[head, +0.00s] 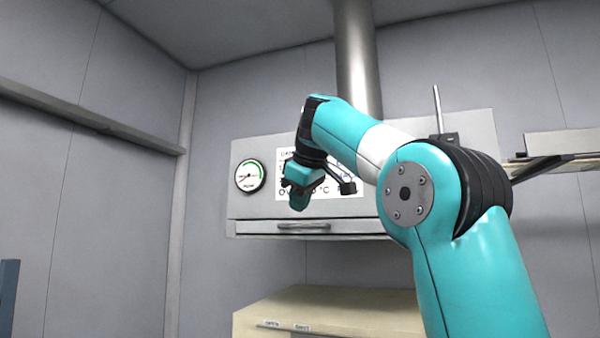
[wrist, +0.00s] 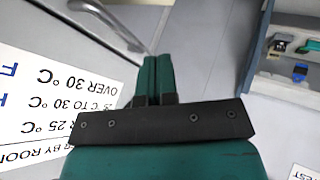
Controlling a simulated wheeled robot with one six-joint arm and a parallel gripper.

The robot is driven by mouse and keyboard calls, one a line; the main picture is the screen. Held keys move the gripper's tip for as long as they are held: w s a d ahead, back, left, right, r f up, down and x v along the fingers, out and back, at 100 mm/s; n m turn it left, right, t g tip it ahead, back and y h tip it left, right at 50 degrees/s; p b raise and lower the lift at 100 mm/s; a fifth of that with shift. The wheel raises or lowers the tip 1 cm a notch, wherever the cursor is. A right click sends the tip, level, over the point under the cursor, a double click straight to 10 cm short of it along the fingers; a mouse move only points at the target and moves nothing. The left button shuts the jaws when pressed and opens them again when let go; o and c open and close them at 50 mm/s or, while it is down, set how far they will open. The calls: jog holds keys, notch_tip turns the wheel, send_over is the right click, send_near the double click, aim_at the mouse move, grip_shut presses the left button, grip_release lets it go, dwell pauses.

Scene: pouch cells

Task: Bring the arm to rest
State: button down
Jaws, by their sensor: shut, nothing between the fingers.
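My arm is raised and bent in the head view, with its teal and white links reaching left across the front of a grey cabinet. My gripper (head: 299,200) hangs at the arm's end, in front of the cabinet's white sign. In the wrist view my gripper (wrist: 158,62) shows two teal fingers side by side, closed together with nothing between them. The white sign (wrist: 50,95) with temperature text appears upside down at the left of the wrist view.
The grey cabinet (head: 260,212) carries a round gauge (head: 250,176) and a front handle (head: 303,226). A cream cabinet (head: 330,312) stands below. A metal pipe (head: 357,60) rises behind my arm. A shelf with small items (wrist: 299,72) shows in the wrist view. The left side is open.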

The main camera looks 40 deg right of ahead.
jog(key=shift+p+v, duration=0.75)
jog(key=shift+v, duration=0.95)
